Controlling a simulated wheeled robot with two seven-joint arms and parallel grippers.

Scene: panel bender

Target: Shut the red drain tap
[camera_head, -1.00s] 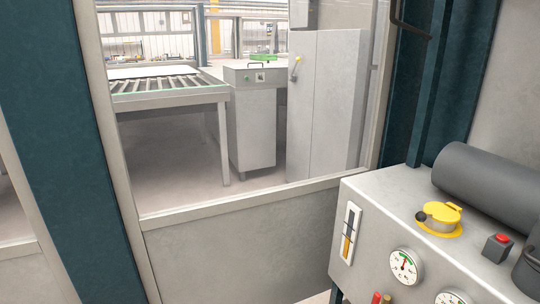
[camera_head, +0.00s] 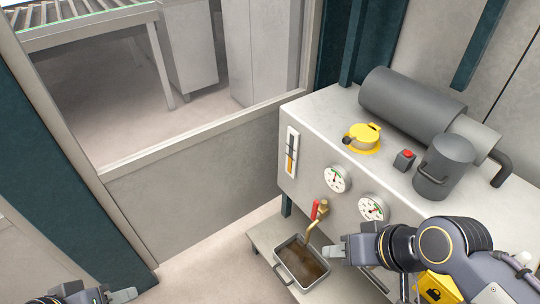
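The drain tap has a red handle (camera_head: 315,210) that stands roughly upright beside a brass body and spout (camera_head: 322,208), low on the front of the grey tank (camera_head: 300,190). The spout bends down over a grey metal tray (camera_head: 279,252) holding brown liquid. My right gripper (camera_head: 335,250) is below and a little right of the tap, near the tray's right edge in the picture, not touching the handle. I cannot make out a gap between its fingers. My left gripper (camera_head: 122,295) is at the bottom left edge, mostly cut off, far from the tap.
Two round gauges (camera_head: 336,178) and a level glass (camera_head: 291,152) are on the tank front. A yellow filler cap (camera_head: 364,138), a red button (camera_head: 404,158) and a dark motor (camera_head: 412,104) sit on top. The tray rests on a low ledge (camera_head: 262,234). The floor to the left is clear.

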